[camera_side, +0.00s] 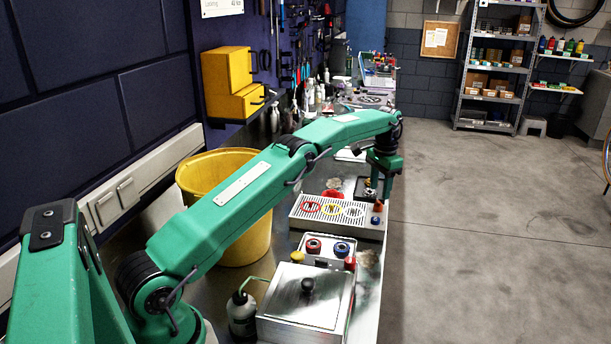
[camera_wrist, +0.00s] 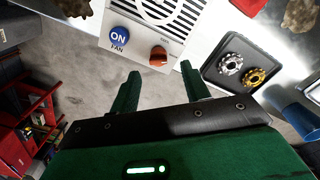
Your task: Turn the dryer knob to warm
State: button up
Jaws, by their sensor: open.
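The dryer (camera_side: 298,216) is a pale box with a slotted grille and coloured rings, on the bench under my gripper in the side view. Its end panel (camera_wrist: 139,14) shows in the wrist view. The orange-red dryer knob (camera_wrist: 158,56) sits on that panel beside a blue ON FAN button (camera_wrist: 119,36). The knob also shows at the dryer's right end in the side view (camera_side: 378,206). My gripper (camera_wrist: 158,80) is open and empty. In the wrist view the knob appears just beyond the gap between the fingertips, apart from both. The small marking by the knob is too small to read.
A black tray (camera_wrist: 205,69) with two small gears lies beside the dryer. A yellow bucket (camera_side: 240,235), a steel lidded box (camera_side: 300,300) and a squeeze bottle (camera_side: 241,317) stand nearer the camera. The bench edge drops to open floor (camera_side: 480,240) on the right.

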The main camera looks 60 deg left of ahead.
jog(key=shift+r, duration=1.4)
jog(key=shift+d+r, duration=0.2)
jog(key=shift+r, duration=0.4)
notch_tip(320, 180, up, 11)
jog(key=t, duration=0.2)
send_over(379, 201)
jog(key=s+d, duration=0.5)
jog(key=s+d+r+t, duration=0.1)
jog(key=s+d+r, duration=0.25)
jog(key=s, duration=0.25)
jog(key=s+d+r, duration=0.2)
jog(key=s+r, duration=0.2)
jog(key=s, duration=0.2)
jog(key=s+d+f+t, duration=0.1)
jog(key=s+d+f, duration=0.2)
jog(key=s, duration=0.9)
jog(key=s+d+f+n+t, duration=0.1)
jog(key=s+d+f, duration=0.2)
jog(key=s, duration=0.9)
jog(key=shift+s+f+t, duration=0.15)
jog(key=shift+f+t, duration=0.25)
jog(key=shift+f, duration=0.45)
